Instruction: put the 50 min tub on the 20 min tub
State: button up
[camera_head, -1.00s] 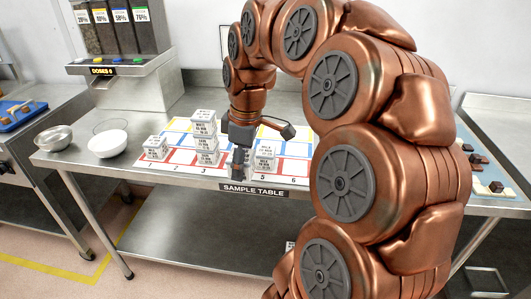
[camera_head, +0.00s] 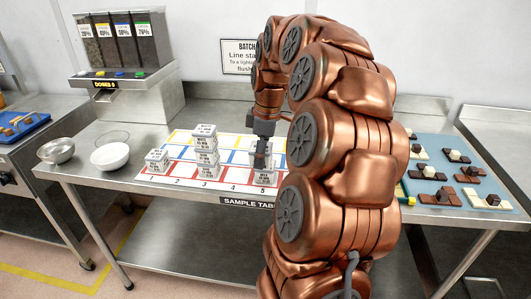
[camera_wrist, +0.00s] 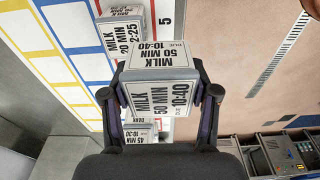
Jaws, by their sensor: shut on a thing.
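The 50 min tub (camera_wrist: 160,62), white with MILK 50 MIN 10:40 labels, fills the middle of the wrist view. My gripper (camera_wrist: 160,98) is shut on it, one finger on each side. The 20 min tub (camera_wrist: 121,38) shows up and left of it, by the number 5, partly covered by the held tub. In the head view my gripper (camera_head: 262,158) is over place 5, just above a white tub (camera_head: 264,179) that looks like the 20 min one. There the held tub is mostly hidden, and I cannot tell the gap between the tubs.
A stack of white tubs (camera_head: 207,157) stands at place 3 and a single tub (camera_head: 157,160) at place 1. A 45 min tub (camera_wrist: 138,133) shows low in the wrist view. Bowls (camera_head: 109,156) are at the left, and a blue chocolate mat (camera_head: 428,188) at the right.

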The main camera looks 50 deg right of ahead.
jog(key=shift+w+d+f+p, duration=0.15)
jog(key=shift+w+d, duration=0.25)
jog(key=shift+d, duration=0.3)
jog(key=shift+w+d+r+p, duration=0.15)
jog(key=shift+w+d, duration=0.25)
jog(key=shift+d, duration=0.3)
jog(key=shift+w+d+f+p, duration=0.15)
jog(key=shift+w+d, duration=0.25)
jog(key=shift+d, duration=0.3)
jog(key=shift+f+p, duration=0.55)
jog(key=shift+f, duration=1.25)
jog(key=shift+f, duration=0.15)
jog(key=o, duration=1.2)
jog(key=shift+o, duration=0.2)
notch_tip(320, 180, up, 12)
jog(key=s+b, duration=0.1)
jog(key=b, duration=0.1)
jog(key=shift+d, duration=0.45)
